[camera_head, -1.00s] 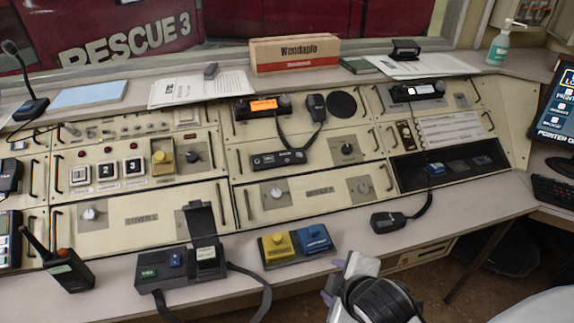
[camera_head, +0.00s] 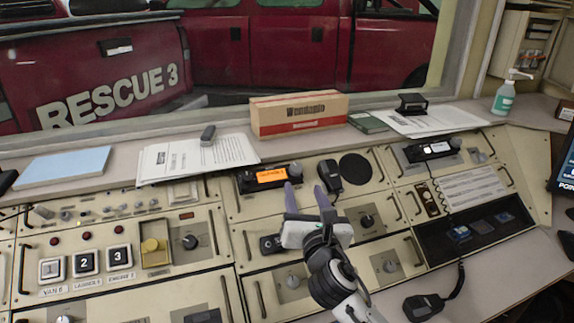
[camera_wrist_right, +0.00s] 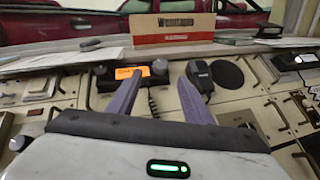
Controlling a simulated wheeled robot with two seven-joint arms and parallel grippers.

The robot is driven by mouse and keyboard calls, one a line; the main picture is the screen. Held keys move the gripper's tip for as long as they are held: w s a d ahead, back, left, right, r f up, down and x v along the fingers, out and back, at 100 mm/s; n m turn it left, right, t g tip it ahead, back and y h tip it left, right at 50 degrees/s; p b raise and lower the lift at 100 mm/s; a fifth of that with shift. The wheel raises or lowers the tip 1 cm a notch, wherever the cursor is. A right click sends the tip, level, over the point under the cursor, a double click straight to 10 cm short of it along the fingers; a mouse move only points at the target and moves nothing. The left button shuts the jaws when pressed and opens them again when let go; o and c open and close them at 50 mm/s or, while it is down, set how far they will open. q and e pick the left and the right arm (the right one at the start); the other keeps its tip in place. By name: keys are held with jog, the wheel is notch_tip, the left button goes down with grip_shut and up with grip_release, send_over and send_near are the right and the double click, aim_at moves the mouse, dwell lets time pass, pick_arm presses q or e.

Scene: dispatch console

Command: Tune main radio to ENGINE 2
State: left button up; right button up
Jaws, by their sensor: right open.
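The main radio (camera_head: 262,181) is a black unit with a lit orange display at the back of the console's middle panel. Its display text is too small to read. A dark round knob (camera_head: 296,170) sits at its right end; the knob also shows in the wrist view (camera_wrist_right: 160,67). My right gripper (camera_head: 306,187) is open and empty, its two purple fingers pointing toward the radio. In the wrist view the gripper (camera_wrist_right: 162,72) has the knob between its fingertips in the picture, apparently beyond them; contact cannot be told. My left gripper is not in view.
A hand microphone (camera_head: 329,176) hangs close right of the knob, by a round black speaker (camera_head: 355,168). A second radio (camera_head: 433,150) with a white display stands further right. A cardboard box (camera_head: 299,114) is on the ledge behind. Numbered buttons (camera_head: 86,262) are at left.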

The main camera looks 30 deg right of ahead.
aim_at(297, 169)
jog(key=x, duration=0.7)
jog(key=shift+w+d, duration=0.55)
jog(key=shift+w, duration=0.45)
jog(key=shift+c, duration=0.7)
jog(key=c, duration=0.9)
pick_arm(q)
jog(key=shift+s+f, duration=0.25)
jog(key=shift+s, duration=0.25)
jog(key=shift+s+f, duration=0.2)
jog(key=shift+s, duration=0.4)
pick_arm(e)
jog(key=shift+m, duration=0.3)
